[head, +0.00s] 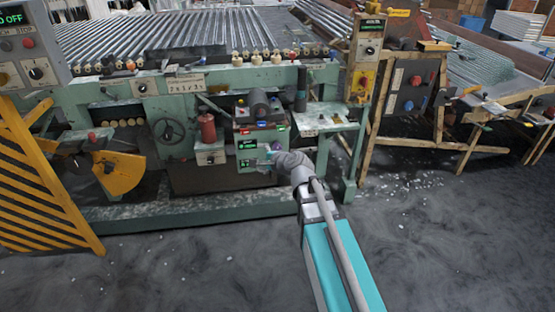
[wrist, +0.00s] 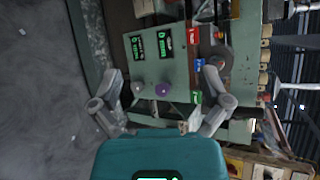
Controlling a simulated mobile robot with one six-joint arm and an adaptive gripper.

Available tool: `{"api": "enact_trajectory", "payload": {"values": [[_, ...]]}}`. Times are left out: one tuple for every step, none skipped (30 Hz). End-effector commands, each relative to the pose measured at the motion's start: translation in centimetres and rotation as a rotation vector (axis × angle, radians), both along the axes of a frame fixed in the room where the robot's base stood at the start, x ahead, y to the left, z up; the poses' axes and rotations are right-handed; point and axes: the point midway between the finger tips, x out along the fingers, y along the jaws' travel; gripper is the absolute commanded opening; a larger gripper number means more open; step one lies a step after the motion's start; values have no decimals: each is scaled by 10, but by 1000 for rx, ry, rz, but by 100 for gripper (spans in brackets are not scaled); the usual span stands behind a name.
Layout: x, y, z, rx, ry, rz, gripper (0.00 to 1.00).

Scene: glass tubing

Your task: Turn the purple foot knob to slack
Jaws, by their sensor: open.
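The purple knob (wrist: 162,89) is a small round knob on the green machine panel (wrist: 180,72) in the wrist view. A pale grey knob (wrist: 137,87) sits close to its left. My gripper (wrist: 162,76) is open, with one finger on each side of the two knobs and nothing held. I cannot tell from this view how far the fingertips are from the panel. In the head view my gripper (head: 265,163) is at the front of the small panel (head: 255,143), low on the machine. It covers the area of the knobs there.
Two dark displays with green text (wrist: 150,46) are above the knobs in the wrist view. Red, blue and green tags line the panel's edge. In the head view a red cylinder (head: 208,128) stands left of the panel and a side shelf (head: 322,120) juts out right.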

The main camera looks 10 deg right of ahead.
Motion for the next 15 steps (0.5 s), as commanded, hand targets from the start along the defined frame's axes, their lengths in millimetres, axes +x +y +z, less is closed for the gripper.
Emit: {"api": "enact_trajectory", "payload": {"values": [[7, -1, -14, 48, -4, -31, 97], [10, -2, -16, 80, -5, -52, 97], [15, -4, -19, 123, -7, -79, 97], [18, -5, -22, 153, -8, -97, 97], [21, -7, -24, 187, -9, -118, 97], [25, -8, -28, 230, -11, -144, 97], [28, -10, -30, 262, -11, -163, 97], [31, -12, -33, 295, -12, -184, 97], [35, -14, -36, 339, -12, -208, 97], [38, -16, -39, 372, -13, -229, 97], [41, -18, -42, 405, -12, -248, 97], [45, -21, -46, 449, -12, -272, 97], [47, -23, -49, 482, -12, -293, 97], [50, -26, -52, 516, -12, -311, 97], [54, -29, -56, 560, -11, -336, 97]]}}
